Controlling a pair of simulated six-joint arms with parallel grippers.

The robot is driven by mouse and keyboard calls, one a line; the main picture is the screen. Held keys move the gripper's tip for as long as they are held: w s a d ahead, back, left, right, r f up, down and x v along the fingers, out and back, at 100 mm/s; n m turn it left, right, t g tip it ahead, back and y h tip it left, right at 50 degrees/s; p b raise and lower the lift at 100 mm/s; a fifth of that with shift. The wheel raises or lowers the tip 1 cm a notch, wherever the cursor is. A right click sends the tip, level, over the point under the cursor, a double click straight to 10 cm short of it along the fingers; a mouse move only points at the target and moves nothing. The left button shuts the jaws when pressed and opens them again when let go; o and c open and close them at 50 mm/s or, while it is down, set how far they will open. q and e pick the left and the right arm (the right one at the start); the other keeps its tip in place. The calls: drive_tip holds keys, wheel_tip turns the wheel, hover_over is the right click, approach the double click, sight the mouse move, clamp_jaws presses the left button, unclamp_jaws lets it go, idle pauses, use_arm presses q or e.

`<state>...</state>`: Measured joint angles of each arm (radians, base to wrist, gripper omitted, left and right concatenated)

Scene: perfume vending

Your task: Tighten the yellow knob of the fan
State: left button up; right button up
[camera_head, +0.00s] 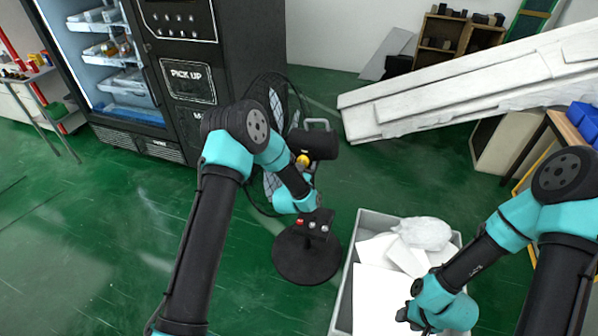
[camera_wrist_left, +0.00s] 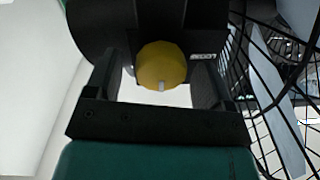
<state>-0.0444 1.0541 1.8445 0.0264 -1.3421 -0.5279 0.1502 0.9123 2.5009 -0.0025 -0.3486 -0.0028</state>
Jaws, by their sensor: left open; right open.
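The fan stands on a round black base (camera_head: 307,262), with its black motor housing (camera_head: 318,143) and wire cage (camera_head: 276,98) above. The yellow knob (camera_head: 302,160) shows on the housing, partly covered by my left arm. My left gripper (camera_head: 306,172) is at the knob. In the left wrist view the knob (camera_wrist_left: 162,65) sits between the two spread black fingers of my left gripper (camera_wrist_left: 157,77), with a visible gap on each side. My right gripper (camera_head: 404,316) is low over the grey bin, far from the fan; its fingers are hardly visible.
A grey bin (camera_head: 346,290) with white foam and plastic wrap stands right of the fan base. A black vending machine (camera_head: 190,80) is behind left. A long white slab (camera_head: 450,85) lies at the back right. Green floor (camera_head: 90,230) is free at left.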

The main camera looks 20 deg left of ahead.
use_arm(q)
drive_tip(key=s, duration=1.7)
drive_tip(key=shift+s+a+f, duration=0.15)
drive_tip(key=shift+f, duration=0.1)
drive_tip(key=s+a+f+n+g+h, duration=0.2)
drive_tip(key=s+f+g, duration=0.75)
drive_tip(key=f, duration=0.25)
drive_tip(key=s+f+n+g+h, duration=0.1)
drive_tip(key=s+f+n+g, duration=0.1)
drive_tip(key=s+g, duration=0.6)
drive_tip(key=s+f, duration=0.1)
drive_tip(key=s, duration=0.4)
drive_tip(key=shift+a, duration=0.2)
drive_tip(key=shift+f, duration=0.1)
idle(0.6)
